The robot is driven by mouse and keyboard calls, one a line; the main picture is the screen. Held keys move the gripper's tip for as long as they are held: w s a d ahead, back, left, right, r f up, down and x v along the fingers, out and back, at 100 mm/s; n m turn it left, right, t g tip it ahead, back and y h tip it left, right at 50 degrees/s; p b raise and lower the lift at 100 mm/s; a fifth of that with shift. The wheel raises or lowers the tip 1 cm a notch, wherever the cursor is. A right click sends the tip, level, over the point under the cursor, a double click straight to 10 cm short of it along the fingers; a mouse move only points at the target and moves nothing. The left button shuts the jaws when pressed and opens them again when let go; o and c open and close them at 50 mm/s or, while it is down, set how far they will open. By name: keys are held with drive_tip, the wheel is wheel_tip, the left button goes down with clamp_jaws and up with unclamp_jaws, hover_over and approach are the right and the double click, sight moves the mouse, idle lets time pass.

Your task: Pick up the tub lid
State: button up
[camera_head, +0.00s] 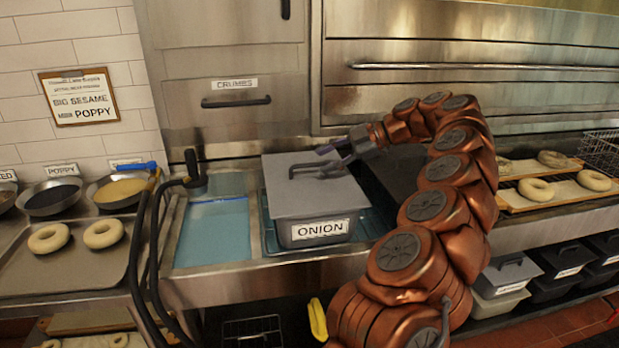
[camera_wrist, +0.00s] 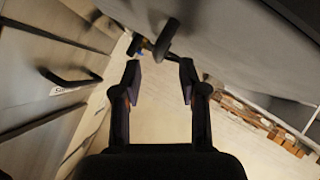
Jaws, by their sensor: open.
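The grey tub lid (camera_head: 290,200) sits on the grey tub (camera_head: 325,232) labelled ONION, in the counter recess. It has a dark bar handle (camera_head: 301,167) on top. My gripper (camera_head: 328,161) is open, close to the right end of the handle, with its fingers pointing left. In the wrist view, the open fingers (camera_wrist: 160,70) stand apart with the handle (camera_wrist: 166,40) just beyond the tips, roughly in line with the gap. The lid (camera_wrist: 235,45) fills the upper right there. Whether a finger touches the handle cannot be told.
A water-filled basin (camera_head: 212,232) and black hoses (camera_head: 150,235) are left of the tub. A bagel tray (camera_head: 65,265) and seed bowls (camera_head: 52,196) stand farther left. Steel drawer fronts (camera_head: 228,118) rise behind. Bagels on boards (camera_head: 565,191) lie at right.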

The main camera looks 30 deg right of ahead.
sight(313, 165)
drive_tip(key=shift+r+p+x, duration=0.2)
drive_tip(key=shift+p+x, duration=0.2)
drive_tip(key=shift+x, duration=1.7)
clamp_jaws()
